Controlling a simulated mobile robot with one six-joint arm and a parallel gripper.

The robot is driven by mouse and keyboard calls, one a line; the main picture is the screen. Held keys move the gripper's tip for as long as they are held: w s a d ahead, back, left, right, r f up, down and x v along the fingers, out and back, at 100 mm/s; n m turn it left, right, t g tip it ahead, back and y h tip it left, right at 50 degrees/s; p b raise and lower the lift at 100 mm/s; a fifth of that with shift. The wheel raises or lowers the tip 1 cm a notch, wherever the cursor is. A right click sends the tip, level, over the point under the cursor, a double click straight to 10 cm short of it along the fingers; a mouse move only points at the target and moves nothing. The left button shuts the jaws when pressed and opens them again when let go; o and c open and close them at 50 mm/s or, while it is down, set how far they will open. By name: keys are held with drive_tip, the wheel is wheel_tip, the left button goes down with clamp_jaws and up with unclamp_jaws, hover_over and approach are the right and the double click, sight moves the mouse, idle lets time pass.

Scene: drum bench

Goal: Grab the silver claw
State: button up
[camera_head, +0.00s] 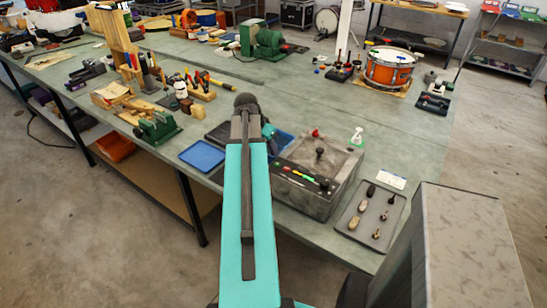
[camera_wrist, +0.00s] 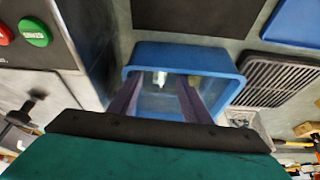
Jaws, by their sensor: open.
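In the wrist view a small pale, silvery piece (camera_wrist: 160,78), which may be the silver claw, shows inside a blue bin (camera_wrist: 222,58). It is too small to make out its shape. My gripper (camera_wrist: 158,86) is open, with its two dark fingers reaching over the bin on either side of the piece, apparently not touching it. I cannot tell how far above the bin floor the fingertips are. In the head view my arm hides most of the bin (camera_head: 285,138) and the piece. My gripper end (camera_head: 268,132) is only partly seen there.
A blue tray (camera_head: 202,155) lies to the left. A dark tray of small parts (camera_head: 371,213) lies at the right front. An orange drum (camera_head: 389,70) stands farther back; the bench centre is fairly clear.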

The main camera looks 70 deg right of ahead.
drive_tip(key=shift+d+p+x, duration=0.25)
drive_tip(key=shift+p+x, duration=0.6)
drive_tip(key=shift+x, duration=1.7)
drive_tip(key=shift+c, duration=0.2)
clamp_jaws()
